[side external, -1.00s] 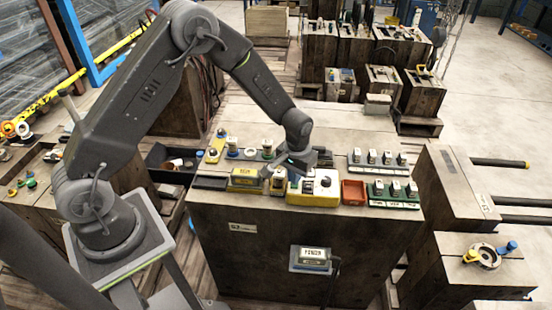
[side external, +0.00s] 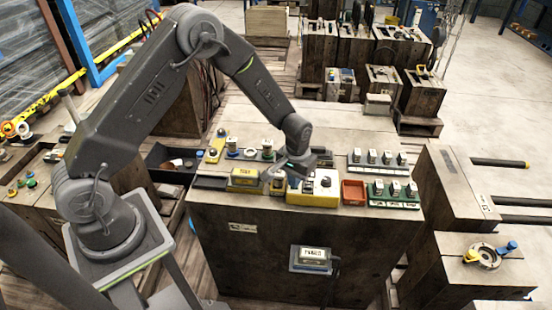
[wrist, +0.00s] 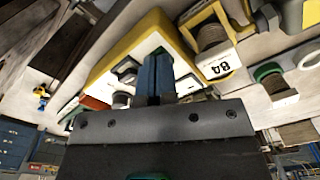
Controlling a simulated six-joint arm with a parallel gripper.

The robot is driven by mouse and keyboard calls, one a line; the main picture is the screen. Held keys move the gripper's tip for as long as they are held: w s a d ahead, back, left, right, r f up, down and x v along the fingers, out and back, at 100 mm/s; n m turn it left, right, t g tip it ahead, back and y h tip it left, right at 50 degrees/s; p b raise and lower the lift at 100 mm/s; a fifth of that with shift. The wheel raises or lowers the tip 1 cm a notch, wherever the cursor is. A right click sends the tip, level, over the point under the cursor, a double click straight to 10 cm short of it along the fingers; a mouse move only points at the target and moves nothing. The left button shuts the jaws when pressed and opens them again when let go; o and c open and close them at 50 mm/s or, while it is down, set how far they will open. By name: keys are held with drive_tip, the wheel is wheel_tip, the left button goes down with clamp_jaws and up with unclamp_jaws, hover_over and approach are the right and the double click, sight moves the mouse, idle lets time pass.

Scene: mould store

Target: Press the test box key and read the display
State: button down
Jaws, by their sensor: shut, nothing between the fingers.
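The yellow and white test box (side external: 314,196) stands near the front edge of the wooden bench, with a dark round part on its top. In the wrist view its white top with yellow rim (wrist: 112,58) lies under my fingers. My gripper (side external: 292,178) is shut and empty, pointing down at the left part of the box. In the wrist view the closed blue-grey fingers (wrist: 154,72) cover part of the top; I cannot tell whether they touch a key. A panel (side external: 311,258) on the bench front carries a lit plate, its lettering too small to read surely.
A yellow block (side external: 245,178) stands just left of the box. A red tray (side external: 354,191) and a green rack of small parts (side external: 394,196) stand to the right. Another rack (side external: 378,160) is behind.

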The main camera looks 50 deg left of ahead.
drive_tip(key=shift+r, duration=3.5)
drive_tip(key=shift+r, duration=0.2)
drive_tip(key=s+r+m+t, duration=0.1)
drive_tip(key=s+r, duration=0.3)
drive_tip(key=r, duration=0.4)
drive_tip(key=s+r+t, duration=0.2)
drive_tip(key=s+r, duration=0.2)
drive_tip(key=r, duration=0.4)
drive_tip(key=s+r+m+t, duration=0.1)
drive_tip(key=s+r, duration=0.2)
drive_tip(key=s, duration=0.5)
drive_tip(key=s+r+m+t, duration=0.1)
drive_tip(key=s+r, duration=0.2)
drive_tip(key=s, duration=0.5)
drive_tip(key=shift+s+r+t, duration=0.15)
drive_tip(key=shift+r+t, duration=0.15)
